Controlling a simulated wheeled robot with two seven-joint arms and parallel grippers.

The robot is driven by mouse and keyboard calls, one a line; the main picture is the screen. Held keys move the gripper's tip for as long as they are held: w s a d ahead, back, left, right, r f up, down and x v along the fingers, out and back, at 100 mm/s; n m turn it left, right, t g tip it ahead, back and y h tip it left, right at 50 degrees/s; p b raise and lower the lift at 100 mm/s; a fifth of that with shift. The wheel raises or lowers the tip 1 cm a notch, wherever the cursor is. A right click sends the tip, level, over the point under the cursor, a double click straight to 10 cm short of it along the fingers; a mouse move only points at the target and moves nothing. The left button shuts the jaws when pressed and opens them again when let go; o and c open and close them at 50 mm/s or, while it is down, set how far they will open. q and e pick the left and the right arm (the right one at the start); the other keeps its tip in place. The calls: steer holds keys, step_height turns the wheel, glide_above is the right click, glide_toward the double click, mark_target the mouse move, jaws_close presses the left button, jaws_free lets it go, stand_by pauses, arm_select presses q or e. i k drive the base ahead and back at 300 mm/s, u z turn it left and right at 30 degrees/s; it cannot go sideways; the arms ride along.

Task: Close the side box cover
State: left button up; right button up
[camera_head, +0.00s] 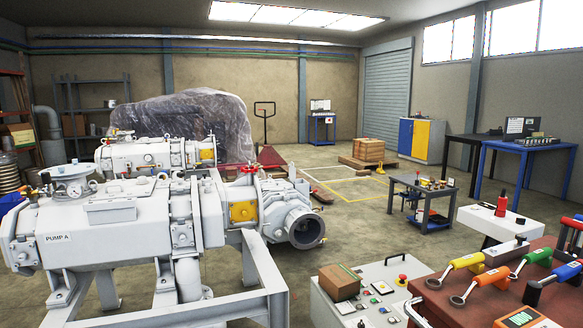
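The large grey vacuum pump marked PUMP A (95,235) stands on a frame at the left. A low grey box with a flat lid (112,208) sits on its upper side. A yellow panel (243,211) is on the pump's side next to the open round outlet (305,228). I cannot tell which of these is the side box, and no cover is seen clearly open. Neither of my grippers is in view.
A red bench (450,310) at the lower right holds wrenches with coloured handles (495,278). A control panel (385,292) with a brown box (339,282) stands beside it. A small cart (425,192) is behind. Floor between pump and cart is clear.

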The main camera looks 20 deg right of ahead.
mark_target(292, 169)
steer(key=z, duration=3.35)
steer(key=i, duration=5.4)
steer(key=u, duration=3.2)
steer(key=i, duration=4.4)
